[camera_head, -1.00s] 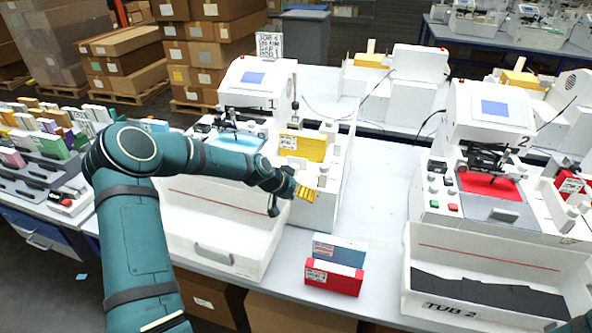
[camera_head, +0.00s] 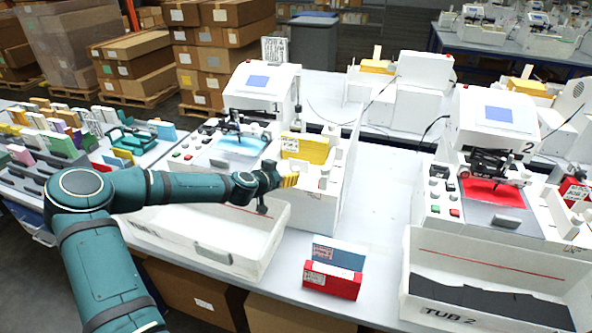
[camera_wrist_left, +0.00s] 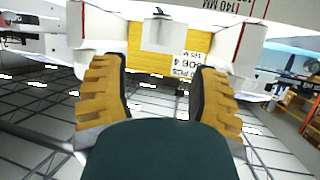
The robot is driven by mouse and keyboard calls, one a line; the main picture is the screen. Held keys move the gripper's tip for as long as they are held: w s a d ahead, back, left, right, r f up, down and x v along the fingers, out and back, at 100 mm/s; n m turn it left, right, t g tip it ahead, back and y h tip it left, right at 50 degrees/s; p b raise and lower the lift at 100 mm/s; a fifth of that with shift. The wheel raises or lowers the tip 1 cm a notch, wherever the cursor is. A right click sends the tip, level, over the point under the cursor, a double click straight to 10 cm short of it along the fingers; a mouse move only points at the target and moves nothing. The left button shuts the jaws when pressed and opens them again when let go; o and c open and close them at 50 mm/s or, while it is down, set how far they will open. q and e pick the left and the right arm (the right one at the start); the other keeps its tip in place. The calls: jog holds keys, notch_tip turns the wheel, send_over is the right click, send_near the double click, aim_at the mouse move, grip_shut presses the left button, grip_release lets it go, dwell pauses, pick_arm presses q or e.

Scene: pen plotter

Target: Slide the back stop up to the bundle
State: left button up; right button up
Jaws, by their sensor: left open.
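The yellow bundle (camera_head: 303,150), with a white printed label, lies in the feed bay of plotter 1. It also shows in the left wrist view (camera_wrist_left: 145,62), between and beyond my fingers. A small white upright block (camera_wrist_left: 157,36) stands against the bundle's middle in that view; I cannot tell for certain that it is the back stop. My left gripper (camera_head: 288,181) is in front of the bay, just below the bundle. In the wrist view its yellow fingers (camera_wrist_left: 160,95) are spread wide, with nothing between them. My right gripper is not in view.
Plotter 1 (camera_head: 262,85) stands behind the bay, with an open white tub (camera_head: 215,252) in front. A blue box and a red box (camera_head: 332,284) stand on the table to the right. Plotter 2 (camera_head: 490,120) is farther right.

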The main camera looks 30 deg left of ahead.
aim_at(294, 170)
pick_arm(q)
jog(key=x, duration=0.8)
jog(key=shift+w+f, duration=0.2)
jog(key=shift+w, duration=0.1)
jog(key=shift+o, duration=0.2)
grip_shut()
